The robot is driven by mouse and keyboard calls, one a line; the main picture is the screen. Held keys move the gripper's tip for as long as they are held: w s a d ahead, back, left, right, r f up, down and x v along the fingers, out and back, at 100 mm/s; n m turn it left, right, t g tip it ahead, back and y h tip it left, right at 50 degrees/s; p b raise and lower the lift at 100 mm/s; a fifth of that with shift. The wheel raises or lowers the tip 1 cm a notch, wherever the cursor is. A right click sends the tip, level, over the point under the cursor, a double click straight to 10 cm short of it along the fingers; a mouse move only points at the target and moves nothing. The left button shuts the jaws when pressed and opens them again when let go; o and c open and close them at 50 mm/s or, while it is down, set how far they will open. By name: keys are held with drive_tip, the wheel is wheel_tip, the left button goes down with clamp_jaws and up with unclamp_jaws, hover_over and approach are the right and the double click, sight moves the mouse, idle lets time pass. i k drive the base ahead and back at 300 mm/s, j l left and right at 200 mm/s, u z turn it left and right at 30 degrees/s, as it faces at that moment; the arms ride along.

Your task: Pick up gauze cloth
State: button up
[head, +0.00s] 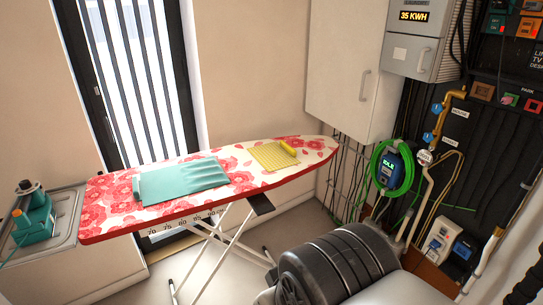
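Two cloths lie on a red-and-white floral ironing board (110,215). A teal cloth (185,181) with soft folds lies flat on the left half of the board. A smaller yellow cloth (268,157) with a fine lined pattern lies to its right. A bright yellow rounded object (288,147) rests at the yellow cloth's right edge. I cannot tell for certain which cloth is the gauze. My gripper is not in view.
A metal counter with a teal device (35,218) stands at the left. White cabinets (345,65) hang behind the board. A coiled green hose (378,170) and pipes line the right wall. A dark ribbed form fills the lower right; I cannot tell what it is.

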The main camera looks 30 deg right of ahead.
sight(273, 157)
drive_tip(key=i+l+u, duration=0.25)
drive_tip(key=i+l, duration=0.15)
drive_tip(key=l, duration=0.25)
drive_tip(key=i+l+u, duration=0.15)
drive_tip(key=l, duration=0.2)
drive_tip(key=i+l+u, duration=0.15)
drive_tip(key=l, duration=0.25)
drive_tip(key=i+l+u, duration=0.1)
drive_tip(key=l, duration=0.3)
drive_tip(key=i+l+u, duration=0.15)
drive_tip(key=l, duration=0.3)
drive_tip(key=i+l+u, duration=0.1)
drive_tip(key=l, duration=0.3)
drive_tip(key=i+l+u, duration=0.15)
drive_tip(key=l, duration=0.3)
drive_tip(key=i, duration=0.05)
